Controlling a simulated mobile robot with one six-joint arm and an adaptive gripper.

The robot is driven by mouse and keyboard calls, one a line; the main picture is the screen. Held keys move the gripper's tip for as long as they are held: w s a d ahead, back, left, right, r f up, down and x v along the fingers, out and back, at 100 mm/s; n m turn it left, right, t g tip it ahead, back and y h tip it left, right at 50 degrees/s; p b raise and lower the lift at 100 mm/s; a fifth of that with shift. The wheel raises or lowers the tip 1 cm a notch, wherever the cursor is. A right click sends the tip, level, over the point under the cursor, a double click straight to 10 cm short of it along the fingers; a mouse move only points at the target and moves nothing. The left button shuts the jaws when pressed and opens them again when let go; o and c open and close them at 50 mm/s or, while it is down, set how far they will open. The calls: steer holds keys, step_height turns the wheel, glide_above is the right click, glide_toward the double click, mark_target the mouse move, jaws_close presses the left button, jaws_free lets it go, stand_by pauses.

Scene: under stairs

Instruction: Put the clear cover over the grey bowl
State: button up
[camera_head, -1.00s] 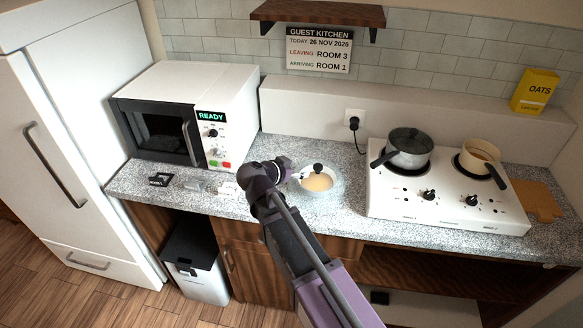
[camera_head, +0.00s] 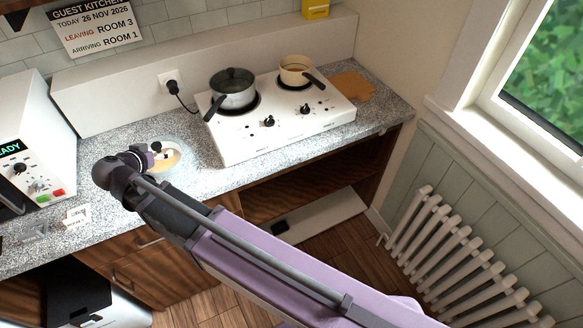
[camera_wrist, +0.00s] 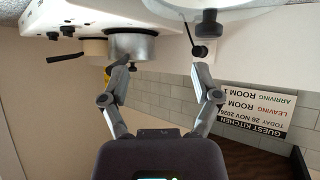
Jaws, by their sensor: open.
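The grey bowl (camera_head: 166,163) with yellowish contents stands on the counter between the microwave and the hob. The clear cover (camera_head: 182,149) shows as a faint see-through dome over the bowl, its black knob upward; the head view does not show clearly how its rim sits. In the upside-down wrist view the clear cover (camera_wrist: 222,5) is at the top edge, with its knob hanging down in the picture. My gripper (camera_head: 150,152) is beside the knob.
The hob (camera_head: 285,118) is right of the bowl, with a lidded grey pot (camera_head: 233,94) and a cream pan (camera_head: 297,70). A plugged socket (camera_head: 171,82) is on the wall behind. The microwave (camera_head: 30,140) is at the left. Small flat items lie in front of it.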

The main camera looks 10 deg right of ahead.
steer(key=s+d+f+n+g+y, duration=0.1)
steer(key=s+d+f+g, duration=0.1)
steer(key=d, duration=1.1)
steer(key=s+d+f+n+g+y, duration=0.1)
steer(key=s+d+f+g+y, duration=0.1)
steer(key=d, duration=1.1)
steer(key=s+d+f+n+g+y, duration=0.1)
steer(key=s+d+f+g, duration=0.3)
steer(key=d, duration=0.9)
steer(key=shift+s+f+n+g+y, duration=0.15)
steer(key=shift+s+n+g+y, duration=0.25)
steer(key=shift+g, duration=0.7)
steer(key=shift+w, duration=0.15)
steer(key=c, duration=0.3)
steer(key=shift+a, duration=0.15)
